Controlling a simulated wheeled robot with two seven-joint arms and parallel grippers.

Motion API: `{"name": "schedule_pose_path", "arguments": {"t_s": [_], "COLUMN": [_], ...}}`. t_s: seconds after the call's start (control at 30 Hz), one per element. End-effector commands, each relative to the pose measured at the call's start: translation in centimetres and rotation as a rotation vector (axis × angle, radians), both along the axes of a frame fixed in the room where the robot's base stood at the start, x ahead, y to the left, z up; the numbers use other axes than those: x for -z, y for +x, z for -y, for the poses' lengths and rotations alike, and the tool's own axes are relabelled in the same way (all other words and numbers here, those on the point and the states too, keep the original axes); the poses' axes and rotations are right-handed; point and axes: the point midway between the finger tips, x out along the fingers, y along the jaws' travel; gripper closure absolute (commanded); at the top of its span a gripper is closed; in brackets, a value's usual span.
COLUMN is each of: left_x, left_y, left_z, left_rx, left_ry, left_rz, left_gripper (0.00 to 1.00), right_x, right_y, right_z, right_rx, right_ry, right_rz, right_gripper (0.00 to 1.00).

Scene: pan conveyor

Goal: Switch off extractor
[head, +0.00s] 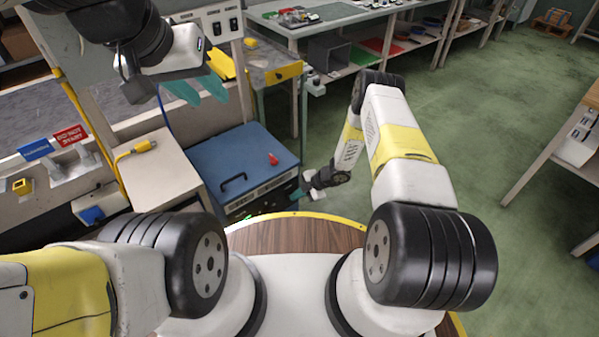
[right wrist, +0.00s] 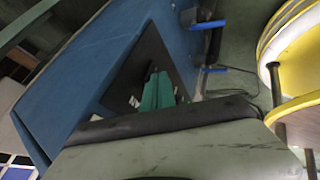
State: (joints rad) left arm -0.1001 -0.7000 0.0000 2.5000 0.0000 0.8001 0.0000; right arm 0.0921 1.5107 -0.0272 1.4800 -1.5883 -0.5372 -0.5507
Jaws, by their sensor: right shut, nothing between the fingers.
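The extractor looks to be the blue box (head: 238,158), which has a black handle and a small red part (head: 273,159) on its top. Its dark front panel (head: 262,194) faces my base, and switches cannot be made out there. My right gripper (head: 297,194) is low, close to the panel's right end. In the right wrist view, the teal fingers of my right gripper (right wrist: 158,88) are together and empty, in front of the dark panel (right wrist: 143,62) of the blue box (right wrist: 85,70). Contact cannot be told. My left gripper (head: 207,92) is above the bench, its teal fingers apart and empty.
A beige cabinet (head: 150,175) with a yellow connector (head: 137,148) stands left of the blue box. Red and blue signs (head: 70,135) stand at the far left. A workbench (head: 335,20) is behind. Green floor (head: 470,130) is clear on the right.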

Motion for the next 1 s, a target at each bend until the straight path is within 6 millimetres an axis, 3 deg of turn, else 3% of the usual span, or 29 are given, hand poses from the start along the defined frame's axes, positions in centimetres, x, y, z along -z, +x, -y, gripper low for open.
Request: {"name": "schedule_pose_path", "arguments": {"t_s": [0.67, 1.0], "left_x": [0.0, 0.0], "left_y": [0.0, 0.0], "left_z": [0.0, 0.0], "left_rx": [0.0, 0.0], "left_ry": [0.0, 0.0], "left_rz": [0.0, 0.0], "left_gripper": [0.64, 0.64], "right_x": [-0.3, -1.7], "right_y": [0.4, 0.5], "right_z": [-0.4, -0.4], "right_rx": [0.0, -0.001], "right_ry": [0.001, 0.003], "right_rz": [0.0, 0.003], "right_gripper": [1.0, 1.0]}}
